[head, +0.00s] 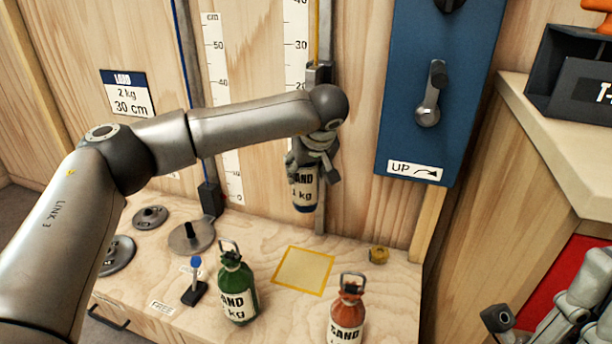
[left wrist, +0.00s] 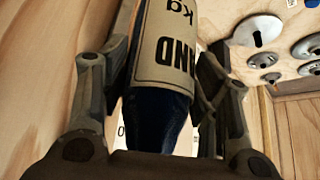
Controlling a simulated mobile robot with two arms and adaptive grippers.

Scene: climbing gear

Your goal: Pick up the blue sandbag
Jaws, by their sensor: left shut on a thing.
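The blue sandbag (head: 304,195) is a dark blue bottle shape with a cream label reading "SAND" and "1 kg". My left gripper (head: 312,160) is shut on its upper part and holds it upright above the bench, in front of the wall scales. In the left wrist view the blue sandbag (left wrist: 160,115) sits between the two fingers of the left gripper (left wrist: 155,90), its label upside down. Its top is hidden by the gripper in the head view. My right gripper (head: 500,322) is at the lower right edge, partly cut off, with its fingers unclear.
A green sandbag (head: 236,288) and an orange sandbag (head: 347,318) stand on the bench (head: 270,252), beside a yellow-outlined square (head: 304,271). Metal discs (head: 190,237) lie at left. A blue panel with a crank (head: 428,115) is on the wall. A counter (head: 550,140) stands at right.

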